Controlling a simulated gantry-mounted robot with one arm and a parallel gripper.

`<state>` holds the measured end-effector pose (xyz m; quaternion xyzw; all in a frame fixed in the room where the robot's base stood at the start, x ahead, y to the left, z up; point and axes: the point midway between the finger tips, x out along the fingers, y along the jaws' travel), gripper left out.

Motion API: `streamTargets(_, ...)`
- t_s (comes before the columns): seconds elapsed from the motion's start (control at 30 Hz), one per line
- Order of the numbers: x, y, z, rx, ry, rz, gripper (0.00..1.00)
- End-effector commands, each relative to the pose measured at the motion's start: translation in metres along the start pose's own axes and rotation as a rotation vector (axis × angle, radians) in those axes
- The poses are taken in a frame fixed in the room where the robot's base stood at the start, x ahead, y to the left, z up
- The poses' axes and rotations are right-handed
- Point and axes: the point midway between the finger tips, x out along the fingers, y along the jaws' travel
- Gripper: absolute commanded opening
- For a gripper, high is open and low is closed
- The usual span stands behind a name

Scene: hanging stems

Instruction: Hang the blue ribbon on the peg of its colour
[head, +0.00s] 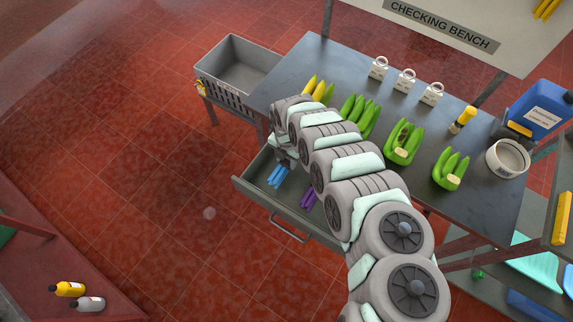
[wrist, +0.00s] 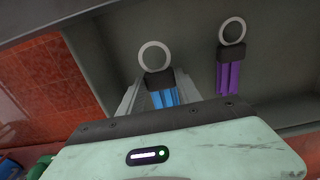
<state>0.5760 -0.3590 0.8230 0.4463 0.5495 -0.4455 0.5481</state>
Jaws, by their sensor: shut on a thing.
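The blue ribbon (head: 278,176) is in the open grey drawer under the bench. In the wrist view the blue ribbon (wrist: 164,98) has a dark clasp and a white ring at its top. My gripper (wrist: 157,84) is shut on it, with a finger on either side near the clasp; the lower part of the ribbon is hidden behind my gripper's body. In the head view my arm covers much of the drawer and the gripper (head: 284,160) is partly hidden. I cannot make out a blue peg in either view.
A purple ribbon (head: 308,199) with its own ring lies in the drawer, to the right of the blue one. The drawer's front wall (head: 275,218) is close by. The bench (head: 300,62) above holds green bunches, white ringed blocks and a white tub (head: 508,158). A grey crate (head: 237,68) stands left.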

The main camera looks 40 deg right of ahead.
Motion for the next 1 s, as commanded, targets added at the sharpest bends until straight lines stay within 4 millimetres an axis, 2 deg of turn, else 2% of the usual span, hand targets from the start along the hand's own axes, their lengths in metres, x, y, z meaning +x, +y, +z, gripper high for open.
streamTargets(0.23, 0.011, 0.001, 0.000, 0.000, -0.001, 0.003, 0.03)
streamTargets(0.5, 0.038, 0.002, 0.000, 0.000, -0.001, 0.004, 0.03)
streamTargets(0.97, 0.045, 0.000, 0.001, 0.000, -0.003, 0.001, 0.03)
streamTargets(1.0, 0.045, 0.000, 0.001, 0.000, -0.003, 0.001, 0.41)
